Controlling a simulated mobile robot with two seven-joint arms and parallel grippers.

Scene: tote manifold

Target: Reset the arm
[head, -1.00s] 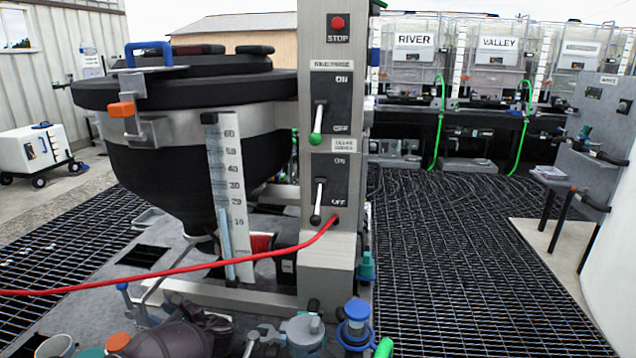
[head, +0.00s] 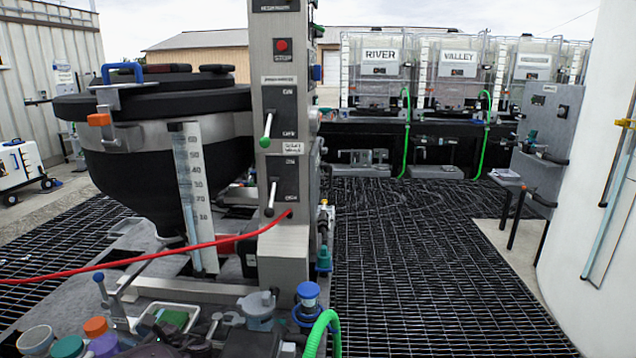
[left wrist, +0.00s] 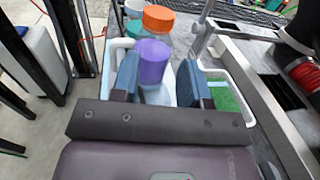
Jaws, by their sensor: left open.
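My left gripper (left wrist: 158,82) is open, its two blue-grey fingers apart with nothing held between them. In the left wrist view, a purple-capped bottle (left wrist: 153,62) shows in the gap, just beyond or between the fingertips; I cannot tell how close. An orange-capped bottle (left wrist: 158,18) stands behind it in a white tote. In the head view the orange cap (head: 96,327) and purple cap (head: 103,344) are at the bottom left. My left arm is mostly cut off there. My right gripper is not in view.
A grey control post (head: 282,150) with levers and a red stop button stands beside a black hopper (head: 150,180). A red hose (head: 150,258) crosses in front at left. Fittings and a green hose (head: 318,335) crowd the near bench. Open grating (head: 420,260) lies to the right.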

